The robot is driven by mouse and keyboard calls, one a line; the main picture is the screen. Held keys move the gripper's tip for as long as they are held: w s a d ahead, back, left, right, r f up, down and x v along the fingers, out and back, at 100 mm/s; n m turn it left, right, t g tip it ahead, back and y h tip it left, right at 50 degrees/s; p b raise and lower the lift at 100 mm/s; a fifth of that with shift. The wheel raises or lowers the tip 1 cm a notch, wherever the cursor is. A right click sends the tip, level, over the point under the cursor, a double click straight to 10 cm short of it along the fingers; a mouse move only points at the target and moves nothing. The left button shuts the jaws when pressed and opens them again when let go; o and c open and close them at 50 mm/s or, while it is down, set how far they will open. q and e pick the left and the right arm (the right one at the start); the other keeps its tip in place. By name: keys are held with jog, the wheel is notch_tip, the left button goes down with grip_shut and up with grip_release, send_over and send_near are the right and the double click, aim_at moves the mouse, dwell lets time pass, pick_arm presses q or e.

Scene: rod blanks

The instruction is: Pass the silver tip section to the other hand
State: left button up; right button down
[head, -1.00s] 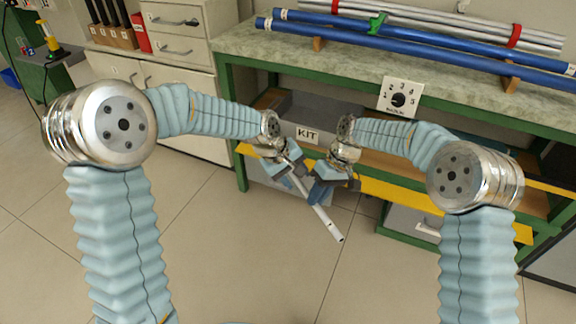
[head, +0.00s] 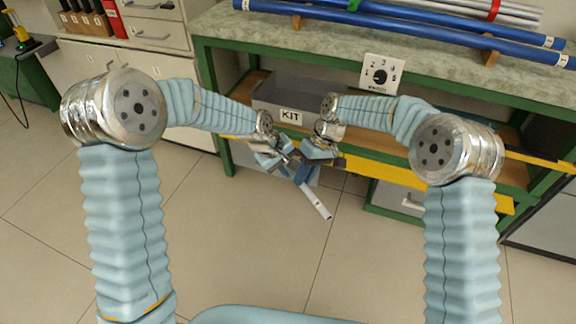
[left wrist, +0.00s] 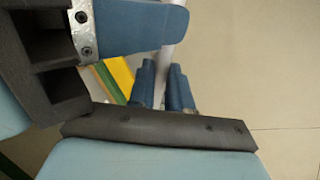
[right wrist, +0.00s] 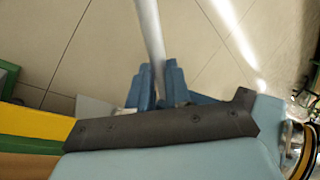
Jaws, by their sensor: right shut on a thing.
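The silver tip section (head: 317,203) is a slim pale rod, held in the air in front of the bench and tilted down to the right in the head view. My right gripper (head: 307,172) is shut on it; the rod runs out between its fingers in the right wrist view (right wrist: 160,92). My left gripper (head: 282,158) is close by, at the upper end of the rod. In the left wrist view its fingers (left wrist: 160,90) stand close on both sides of the rod and look shut on it. A right gripper finger crosses in front. The rod's upper end is hidden.
A grey bin marked KIT (head: 315,97) sits on the shelf behind the grippers. The green-framed bench (head: 290,50) has a yellow front rail (head: 385,172) close behind. Blue tubes (head: 400,28) lie on its top. The floor in front is clear.

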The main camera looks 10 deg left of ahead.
jog(key=c, duration=1)
grip_release()
jog(key=shift+s+a, duration=0.1)
jog(key=v, duration=1.1)
jog(key=s+d+f+m+t, duration=0.1)
jog(key=s+d+f+m, duration=0.15)
jog(key=f, duration=0.95)
jog(key=s+d+f+m+t, duration=0.1)
jog(key=s+d+f+m, duration=0.2)
jog(key=f, duration=0.8)
jog(key=s+d+f+m, duration=0.1)
jog(key=s+d+f, duration=0.1)
jog(key=s, duration=0.4)
jog(key=s+d+f+m+t, duration=0.1)
jog(key=s+d+f, duration=0.1)
jog(key=s, duration=0.5)
jog(key=s+d+f+m+t, duration=0.1)
jog(key=s+d+f+m, duration=0.1)
jog(key=s+f, duration=0.2)
jog(key=shift+s, duration=1.65)
